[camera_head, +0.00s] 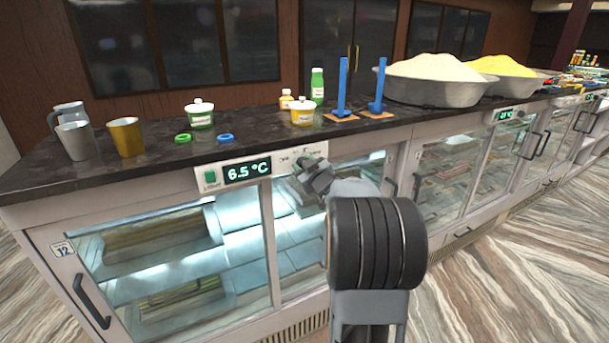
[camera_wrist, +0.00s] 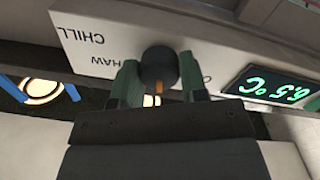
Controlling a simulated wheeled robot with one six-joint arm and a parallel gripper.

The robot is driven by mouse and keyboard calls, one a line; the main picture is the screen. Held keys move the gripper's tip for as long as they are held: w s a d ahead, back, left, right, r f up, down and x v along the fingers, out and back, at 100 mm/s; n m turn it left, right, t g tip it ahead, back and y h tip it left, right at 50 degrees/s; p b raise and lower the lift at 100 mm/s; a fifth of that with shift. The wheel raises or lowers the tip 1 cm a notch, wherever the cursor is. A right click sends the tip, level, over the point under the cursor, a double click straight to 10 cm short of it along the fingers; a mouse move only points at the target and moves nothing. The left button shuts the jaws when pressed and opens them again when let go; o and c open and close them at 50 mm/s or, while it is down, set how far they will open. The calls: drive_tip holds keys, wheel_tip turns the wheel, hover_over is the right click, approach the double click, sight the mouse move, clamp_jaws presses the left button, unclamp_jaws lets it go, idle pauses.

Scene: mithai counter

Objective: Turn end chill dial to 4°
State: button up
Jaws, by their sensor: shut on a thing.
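The dial is a round dark knob (camera_wrist: 158,68) with an orange pointer mark, on the white control panel (camera_wrist: 110,35) in the wrist view. The words CHILL and THAW appear upside down beside it, the first letter of THAW partly hidden. My gripper (camera_wrist: 160,82) is shut on the dial, one green-grey finger at each side. In the head view my gripper (camera_head: 308,170) is at the panel on the near counter's front edge, and it hides the dial. The green display (camera_head: 248,171) beside it reads 6.5 °C. It also shows upside down in the wrist view (camera_wrist: 272,88).
A green switch (camera_head: 210,177) is left of the display. The glass-fronted cabinet (camera_head: 150,318) has a dark handle (camera_head: 92,302) at left. On the dark countertop (camera_head: 260,130) stand cups, tubs, bottles, blue stands and heaped bowls. A second display (camera_head: 505,115) is farther right.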

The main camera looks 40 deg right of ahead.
drive_tip(key=shift+n+b, duration=0.45)
drive_tip(key=shift+n, duration=0.25)
drive_tip(key=o, duration=0.9)
drive_tip(key=shift+s, duration=0.1)
drive_tip(key=s, duration=0.4)
drive_tip(key=s+a, duration=0.1)
drive_tip(key=s, duration=0.4)
drive_tip(key=s+a, duration=0.1)
drive_tip(key=s, duration=0.3)
drive_tip(key=shift+s+a+f+b, duration=0.15)
drive_tip(key=shift+s+b, duration=0.1)
drive_tip(key=shift+b, duration=0.15)
